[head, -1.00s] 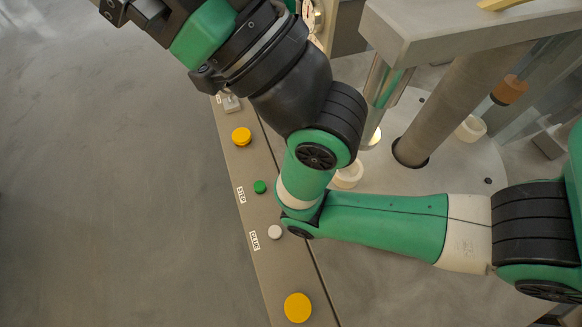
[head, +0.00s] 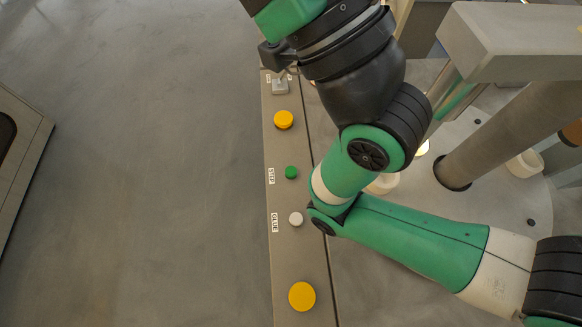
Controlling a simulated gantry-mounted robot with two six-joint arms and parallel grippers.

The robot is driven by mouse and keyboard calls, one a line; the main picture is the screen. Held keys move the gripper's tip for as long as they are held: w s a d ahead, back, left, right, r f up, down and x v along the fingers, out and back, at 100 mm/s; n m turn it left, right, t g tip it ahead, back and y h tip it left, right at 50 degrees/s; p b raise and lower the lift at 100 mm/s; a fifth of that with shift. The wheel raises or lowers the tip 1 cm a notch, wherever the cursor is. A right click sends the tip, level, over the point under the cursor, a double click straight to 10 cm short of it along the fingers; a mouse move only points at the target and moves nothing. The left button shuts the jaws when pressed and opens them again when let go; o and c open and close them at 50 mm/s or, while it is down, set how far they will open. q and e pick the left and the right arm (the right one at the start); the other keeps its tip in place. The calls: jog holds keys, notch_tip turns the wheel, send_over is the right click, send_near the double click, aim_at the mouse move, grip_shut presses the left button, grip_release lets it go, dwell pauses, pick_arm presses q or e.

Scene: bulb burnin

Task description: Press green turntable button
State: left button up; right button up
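The small green button (head: 291,172) sits on the grey panel strip (head: 285,245), beside a label that reads STEP. It is uncovered, with my green and black arm to its right. That arm comes in from the right, bends beside the buttons and runs up out of the top of the picture. Its gripper fingers are not in the picture. My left gripper is not in view either. The round grey turntable plate (head: 495,205) lies to the right, partly hidden by my arm and a post.
A white button (head: 296,219) by a GLUE label and two yellow buttons, upper (head: 283,119) and lower (head: 302,296), share the strip. A toggle switch (head: 280,86) is at its top. A grey post (head: 500,135) stands on the turntable. Floor left is mostly clear.

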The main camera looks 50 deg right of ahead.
grip_shut()
dwell(1.5)
